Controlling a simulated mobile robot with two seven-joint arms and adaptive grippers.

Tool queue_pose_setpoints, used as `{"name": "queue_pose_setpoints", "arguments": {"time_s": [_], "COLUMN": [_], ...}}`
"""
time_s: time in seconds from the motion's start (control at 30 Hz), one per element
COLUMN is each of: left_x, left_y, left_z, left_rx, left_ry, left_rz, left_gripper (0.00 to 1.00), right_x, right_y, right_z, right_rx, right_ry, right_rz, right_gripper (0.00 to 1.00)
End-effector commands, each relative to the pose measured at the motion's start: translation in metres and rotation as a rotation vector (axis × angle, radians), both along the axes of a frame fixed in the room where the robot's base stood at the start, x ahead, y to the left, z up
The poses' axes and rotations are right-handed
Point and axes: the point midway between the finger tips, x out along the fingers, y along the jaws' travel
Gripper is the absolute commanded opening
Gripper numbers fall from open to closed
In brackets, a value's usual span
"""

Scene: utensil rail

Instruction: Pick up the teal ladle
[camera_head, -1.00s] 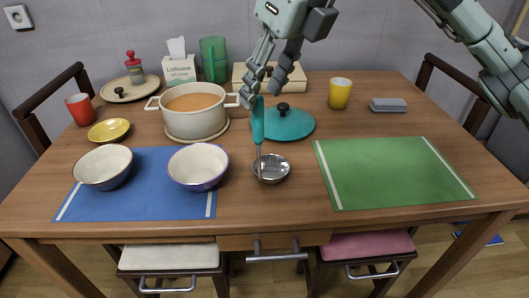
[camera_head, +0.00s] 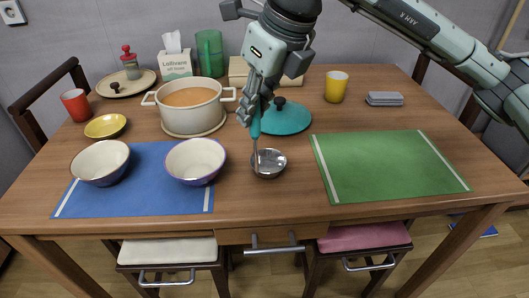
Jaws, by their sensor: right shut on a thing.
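The teal ladle (camera_head: 255,126) hangs upright, with its teal handle at the top and a metal bowl (camera_head: 268,163) at the bottom. My right gripper (camera_head: 255,108) is shut on the upper end of the teal handle. The ladle's bowl is over the table between the blue mat and the green mat; I cannot tell whether it touches the table. My left gripper is not in view.
A pot of orange soup (camera_head: 192,104) stands left of the ladle, and a teal lid (camera_head: 288,118) lies behind it. Two bowls (camera_head: 196,160) are on the blue mat (camera_head: 130,205). The green mat (camera_head: 390,165) is empty. A yellow cup (camera_head: 336,87) stands behind.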

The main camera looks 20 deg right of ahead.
Motion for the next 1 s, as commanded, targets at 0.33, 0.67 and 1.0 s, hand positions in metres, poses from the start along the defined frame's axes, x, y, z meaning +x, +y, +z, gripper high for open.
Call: {"name": "queue_pose_setpoints", "arguments": {"time_s": [0.33,0.67,1.0], "left_x": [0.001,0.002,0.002], "left_y": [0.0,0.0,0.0], "left_z": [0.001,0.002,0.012], "left_rx": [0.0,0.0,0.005], "left_ry": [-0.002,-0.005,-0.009], "left_rz": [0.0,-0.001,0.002], "left_gripper": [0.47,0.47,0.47], "right_x": [0.0,0.001,-0.022], "right_y": [0.0,0.001,0.048], "right_z": [0.001,0.02,0.072], "right_rx": [0.0,0.002,-0.001], "right_ry": [-0.001,-0.004,-0.006], "right_rz": [0.0,0.0,0.008], "right_gripper": [0.0,0.0,0.0]}}
